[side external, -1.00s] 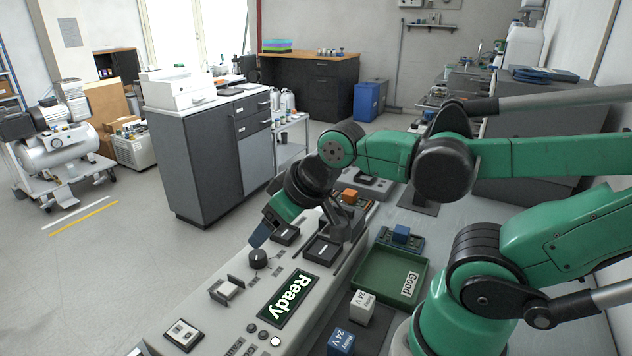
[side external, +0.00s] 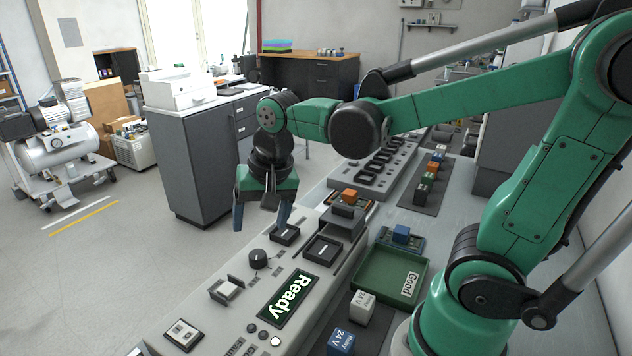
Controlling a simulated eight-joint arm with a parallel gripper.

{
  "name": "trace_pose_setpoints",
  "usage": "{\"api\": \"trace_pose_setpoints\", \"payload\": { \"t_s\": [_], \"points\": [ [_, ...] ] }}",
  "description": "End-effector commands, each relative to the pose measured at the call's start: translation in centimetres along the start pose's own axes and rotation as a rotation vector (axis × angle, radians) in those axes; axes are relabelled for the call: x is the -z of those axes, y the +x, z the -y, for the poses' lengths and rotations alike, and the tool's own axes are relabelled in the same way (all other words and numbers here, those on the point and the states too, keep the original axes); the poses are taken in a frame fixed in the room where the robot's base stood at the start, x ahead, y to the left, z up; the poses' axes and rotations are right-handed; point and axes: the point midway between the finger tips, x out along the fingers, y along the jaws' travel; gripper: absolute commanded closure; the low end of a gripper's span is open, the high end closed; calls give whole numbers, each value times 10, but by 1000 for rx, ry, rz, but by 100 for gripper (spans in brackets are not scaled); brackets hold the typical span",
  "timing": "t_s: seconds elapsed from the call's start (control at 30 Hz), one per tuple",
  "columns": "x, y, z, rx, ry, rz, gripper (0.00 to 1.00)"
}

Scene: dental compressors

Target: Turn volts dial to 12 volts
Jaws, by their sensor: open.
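A grey control console (side external: 205,308) runs along the bench. A round black dial (side external: 258,258) stands on its top; I cannot read its markings or setting, so I cannot tell whether it is the volts dial. My gripper (side external: 261,217) is open and empty, pointing down above and behind the dial, apart from it. One finger hangs to the left, the other near a small black block (side external: 285,233) on the console. A green-lit display (side external: 288,297) reads "Ready".
A green tray marked "Good" (side external: 375,292) lies right of the console. White (side external: 359,308) and blue (side external: 341,342) 24 V relays stand in front of it. An orange-topped part (side external: 349,196) sits at the console's far end. A rocker switch (side external: 183,334) is at the near left.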

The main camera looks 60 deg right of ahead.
Motion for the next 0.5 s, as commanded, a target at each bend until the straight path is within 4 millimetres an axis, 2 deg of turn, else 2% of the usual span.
{"api": "trace_pose_setpoints", "payload": {
  "t_s": [0.1, 0.2, 0.33, 0.5],
  "points": [
    [12, 14, 4, -91, 256, 83, 27],
    [17, 23, 5, -161, 422, 126, 27],
    [20, 31, 5, -217, 547, 151, 27],
    [19, 42, 4, -235, 586, 157, 27]
  ]
}}
